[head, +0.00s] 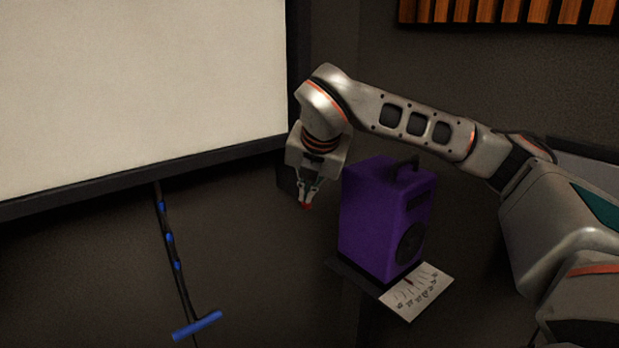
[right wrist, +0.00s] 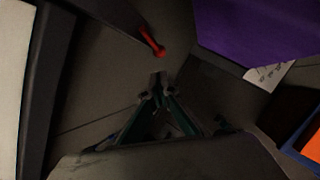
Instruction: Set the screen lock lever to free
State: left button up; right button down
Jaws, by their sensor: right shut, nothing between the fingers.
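A small red lever (right wrist: 151,41) sticks out from the end of a dark housing (right wrist: 108,14) in the right wrist view. In the head view a bit of red (head: 307,206) shows right at my right gripper's fingertips. My right gripper (head: 308,197) points down, shut and empty. In the right wrist view its closed fingertips (right wrist: 159,79) are just below the red lever, with a small gap in the picture. Whether they touch it I cannot tell. No lever marking is readable. My left gripper is out of view.
A purple speaker (head: 380,220) stands on a dark shelf close to the right of my gripper, with a printed white sheet (head: 415,291) beside it. A large white screen (head: 140,80) fills the upper left. A cord with a blue handle (head: 197,325) hangs below it.

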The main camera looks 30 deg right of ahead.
aim_at(304, 205)
jog(key=w+d+f, duration=0.1)
jog(key=w+f, duration=0.1)
jog(key=shift+w+d+f+p, duration=0.1)
jog(key=shift+w+d+p, duration=0.25)
jog(key=shift+d+p, duration=0.05)
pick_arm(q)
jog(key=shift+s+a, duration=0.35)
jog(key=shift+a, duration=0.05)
pick_arm(e)
jog(key=shift+w+d+f, duration=0.2)
jog(key=shift+w+d, duration=0.25)
jog(key=shift+w, duration=0.1)
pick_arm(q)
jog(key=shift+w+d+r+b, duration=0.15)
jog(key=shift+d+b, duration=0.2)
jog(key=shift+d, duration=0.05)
pick_arm(e)
jog(key=shift+w+d+f, duration=0.2)
jog(key=shift+w+d, duration=0.05)
jog(key=shift+d, duration=0.15)
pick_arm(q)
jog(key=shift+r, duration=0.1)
